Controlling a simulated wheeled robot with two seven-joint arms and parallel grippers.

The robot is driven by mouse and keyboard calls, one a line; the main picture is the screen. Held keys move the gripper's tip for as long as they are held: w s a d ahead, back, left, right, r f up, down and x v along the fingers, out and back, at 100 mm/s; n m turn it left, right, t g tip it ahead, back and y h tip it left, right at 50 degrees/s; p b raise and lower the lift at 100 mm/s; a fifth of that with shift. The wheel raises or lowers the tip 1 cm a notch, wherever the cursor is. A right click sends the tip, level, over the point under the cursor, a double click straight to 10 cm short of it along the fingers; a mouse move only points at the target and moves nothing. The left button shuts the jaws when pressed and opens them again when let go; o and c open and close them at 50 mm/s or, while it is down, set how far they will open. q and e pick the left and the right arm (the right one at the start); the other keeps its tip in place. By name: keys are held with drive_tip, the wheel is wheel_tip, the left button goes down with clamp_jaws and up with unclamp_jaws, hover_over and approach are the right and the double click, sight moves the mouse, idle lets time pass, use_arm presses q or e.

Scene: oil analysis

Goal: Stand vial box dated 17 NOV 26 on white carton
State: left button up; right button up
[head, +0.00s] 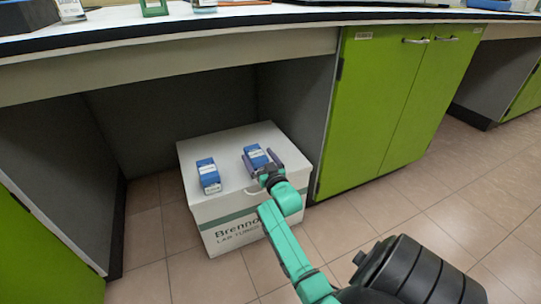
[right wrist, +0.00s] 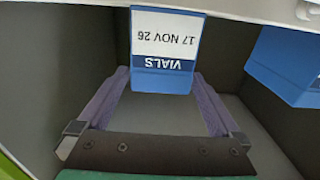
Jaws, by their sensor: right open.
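The white carton (head: 232,207) stands on the floor under the bench. The blue vial box dated 17 NOV 26 (head: 256,154) stands on the right part of its lid. In the right wrist view this vial box (right wrist: 163,50) shows its VIALS label upside down. My right gripper (head: 263,161) is at this box, its two purple fingers open on either side of it. Whether a finger touches the box I cannot tell. A second blue box (head: 209,175) stands on the lid to the left, apart from the first; its date is not readable. My left gripper is not in view.
The bench top (head: 190,22) overhangs the carton, with several items on it. Grey panels enclose the space behind and left. A green cabinet (head: 380,100) stands close to the carton's right. The tiled floor (head: 430,205) at the front right is clear apart from my arm.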

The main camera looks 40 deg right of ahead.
drive_tip(key=shift+s+a, duration=0.1)
drive_tip(key=shift+s, duration=0.15)
drive_tip(key=p+v, duration=0.2)
drive_tip(key=v, duration=0.1)
drive_tip(key=shift+s+r, duration=0.2)
drive_tip(key=shift+s, duration=0.1)
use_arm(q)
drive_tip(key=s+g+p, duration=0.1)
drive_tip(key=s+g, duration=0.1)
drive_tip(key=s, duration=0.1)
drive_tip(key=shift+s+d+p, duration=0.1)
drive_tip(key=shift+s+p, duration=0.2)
use_arm(e)
drive_tip(key=s+a+f+n+g+y, duration=0.1)
drive_tip(key=s+a+f+y, duration=0.3)
drive_tip(key=a, duration=0.8)
drive_tip(key=s+a+f+n+g+y, duration=0.2)
drive_tip(key=s+a+f+y, duration=0.2)
drive_tip(key=s+a, duration=0.4)
drive_tip(key=s+a+f+n+g+y, duration=0.2)
drive_tip(key=s+a, duration=0.4)
drive_tip(key=a, duration=1)
drive_tip(key=f+y, duration=0.1)
drive_tip(key=y, duration=0.1)
drive_tip(key=shift+s+f+g+y, duration=0.3)
drive_tip(key=shift+f+y, duration=0.1)
